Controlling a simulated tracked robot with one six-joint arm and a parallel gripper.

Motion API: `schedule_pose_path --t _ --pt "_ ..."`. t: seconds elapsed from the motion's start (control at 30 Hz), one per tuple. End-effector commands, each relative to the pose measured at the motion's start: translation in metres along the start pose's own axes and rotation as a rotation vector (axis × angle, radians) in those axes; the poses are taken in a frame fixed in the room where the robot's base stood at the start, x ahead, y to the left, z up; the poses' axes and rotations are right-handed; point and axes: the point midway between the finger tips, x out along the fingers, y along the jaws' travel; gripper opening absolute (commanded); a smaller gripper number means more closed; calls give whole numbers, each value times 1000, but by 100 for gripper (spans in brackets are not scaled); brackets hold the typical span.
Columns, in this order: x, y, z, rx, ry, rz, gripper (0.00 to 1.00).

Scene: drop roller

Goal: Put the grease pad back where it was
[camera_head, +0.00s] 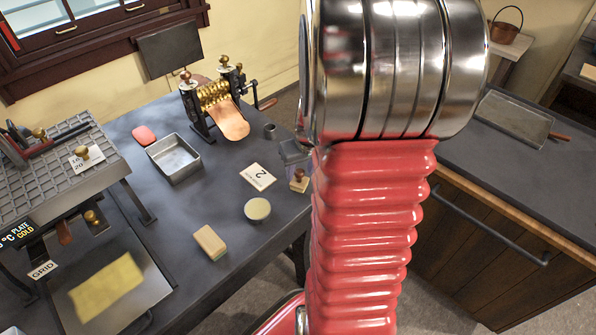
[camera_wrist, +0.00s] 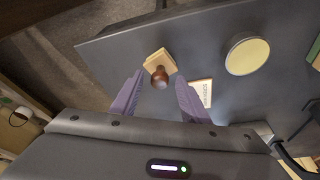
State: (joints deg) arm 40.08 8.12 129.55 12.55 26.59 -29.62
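A small square tan pad with a round brown knob (camera_head: 299,185), which looks like the grease pad, rests on the dark table near its right edge. It also shows in the wrist view (camera_wrist: 150,61), knob towards me. My gripper (camera_wrist: 158,98) is open, its two purple fingers apart on either side of the knob's line, with nothing held. In the head view my gripper (camera_head: 292,152) is partly hidden behind my red arm, just beyond the pad. I cannot tell how high the fingers are above the table.
A metal tray (camera_head: 173,158), a red pad-like piece (camera_head: 144,135) and a brass roller machine (camera_head: 214,95) stand farther back. A gridded rack is left.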

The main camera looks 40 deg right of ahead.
Motion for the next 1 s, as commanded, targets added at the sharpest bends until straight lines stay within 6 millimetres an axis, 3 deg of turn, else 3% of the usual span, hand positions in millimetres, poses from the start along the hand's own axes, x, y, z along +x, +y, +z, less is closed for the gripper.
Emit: schedule_pose_path --t 0.43,1.0 --pt "-12 0 -1 0 2 0 41" --pt "-88 0 -2 0 4 1 41"
